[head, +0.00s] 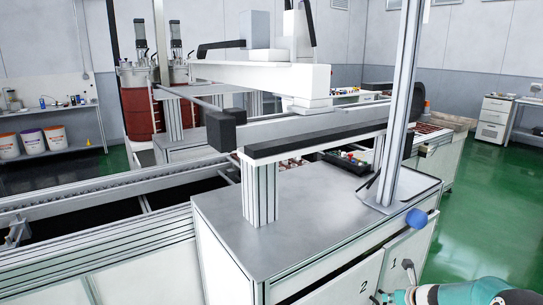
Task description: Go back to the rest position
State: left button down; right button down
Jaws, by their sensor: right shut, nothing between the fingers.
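My right gripper (381,297) shows at the bottom right edge of the head view, partly cut off by the frame. It is shut and empty. It is low in front of the white cabinet doors marked 1 and 2 (364,283), below the level of the grey cabinet top (310,215). I cannot tell whether it touches the doors. My left gripper is not in view.
A metal post (400,100) stands on the cabinet's right side, with a blue knob (416,218) near its foot. A white gantry (260,72) spans the conveyor (100,200). Green floor (480,215) is clear at the right. Buckets (31,141) stand far left.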

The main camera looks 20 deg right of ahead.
jog(key=w+a+f+m+y+p, duration=0.1)
jog(key=w+a+y, duration=0.1)
jog(key=a, duration=0.8)
jog(key=w+a+f+m+y+p, duration=0.1)
jog(key=a+y+p, duration=0.1)
jog(key=a, duration=0.7)
jog(key=s+a+f+m+g+y+p, duration=0.1)
jog(key=s+a+m+g, duration=0.15)
jog(key=a, duration=0.65)
jog(key=s+a+f+m+g+y+p, duration=0.1)
jog(key=s+a+m, duration=0.25)
jog(key=a, duration=0.65)
jog(key=s+a+f+m+g+p, duration=0.1)
jog(key=s+a+m+g, duration=0.1)
jog(key=s+a+m, duration=0.55)
jog(key=s+f+m+g+h, duration=0.1)
jog(key=s+f+m+g, duration=0.1)
jog(key=s+m, duration=1.2)
jog(key=m, duration=0.5)
jog(key=shift+s+d+f+g, duration=0.15)
jog(key=shift+d+f+g, duration=0.1)
jog(key=shift+f+g, duration=0.1)
